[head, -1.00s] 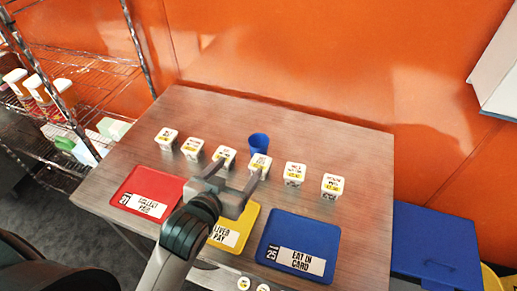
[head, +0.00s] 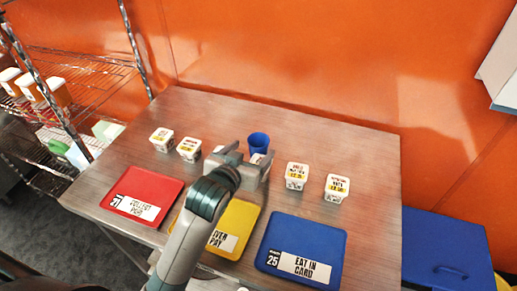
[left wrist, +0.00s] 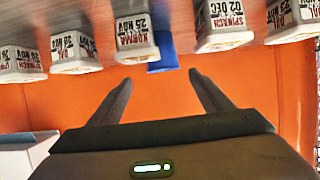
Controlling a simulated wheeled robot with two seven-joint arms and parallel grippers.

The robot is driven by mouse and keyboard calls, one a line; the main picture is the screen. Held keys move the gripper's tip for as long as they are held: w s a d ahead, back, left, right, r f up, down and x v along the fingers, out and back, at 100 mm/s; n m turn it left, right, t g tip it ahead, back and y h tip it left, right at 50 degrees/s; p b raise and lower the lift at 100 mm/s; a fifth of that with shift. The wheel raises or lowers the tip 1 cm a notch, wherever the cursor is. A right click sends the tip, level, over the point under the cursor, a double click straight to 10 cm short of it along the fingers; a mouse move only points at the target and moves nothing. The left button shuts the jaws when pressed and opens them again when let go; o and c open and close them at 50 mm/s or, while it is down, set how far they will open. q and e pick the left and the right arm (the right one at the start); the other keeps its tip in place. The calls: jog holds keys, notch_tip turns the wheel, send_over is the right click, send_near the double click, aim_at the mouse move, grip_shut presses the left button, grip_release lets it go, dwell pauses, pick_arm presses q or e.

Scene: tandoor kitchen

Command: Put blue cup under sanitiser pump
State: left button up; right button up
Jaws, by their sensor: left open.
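The blue cup (head: 258,142) stands upright at the back of the steel table, behind a row of small white labelled tubs. In the left wrist view, which is upside down, the blue cup (left wrist: 163,52) shows between two tubs, ahead of my fingers. My left gripper (head: 247,158) is open and empty, over the tub row just in front of the cup. Its two fingers (left wrist: 160,80) are apart and not around the cup. I cannot make out a sanitiser pump; only part of a white wall unit (head: 499,70) shows at the right edge. My right gripper is not in view.
White tubs (head: 297,175) flank my left gripper closely. Red (head: 125,205), yellow (head: 238,216) and blue (head: 320,237) trays lie nearer me. A wire shelf (head: 90,75) stands left and a blue bin (head: 445,240) right. The table behind the cup is clear.

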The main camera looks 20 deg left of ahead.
aim_at(262, 137)
pick_arm(q)
jog(key=shift+w+f, duration=0.2)
jog(key=shift+w, duration=0.3)
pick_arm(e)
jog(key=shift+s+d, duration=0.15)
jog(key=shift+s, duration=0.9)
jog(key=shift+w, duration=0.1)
pick_arm(q)
jog(key=shift+w+f, duration=0.15)
jog(key=shift+w, duration=0.25)
jog(key=shift+a+p+x, duration=0.15)
jog(key=shift+p+x, duration=0.25)
jog(key=shift+x, duration=0.7)
jog(key=shift+a+p+x, duration=0.1)
jog(key=shift+p+x, duration=0.25)
jog(key=shift+x, duration=0.75)
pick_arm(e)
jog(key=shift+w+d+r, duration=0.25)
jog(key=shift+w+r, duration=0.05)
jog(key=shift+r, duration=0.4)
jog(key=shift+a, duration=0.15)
pick_arm(q)
jog(key=c, duration=1.2)
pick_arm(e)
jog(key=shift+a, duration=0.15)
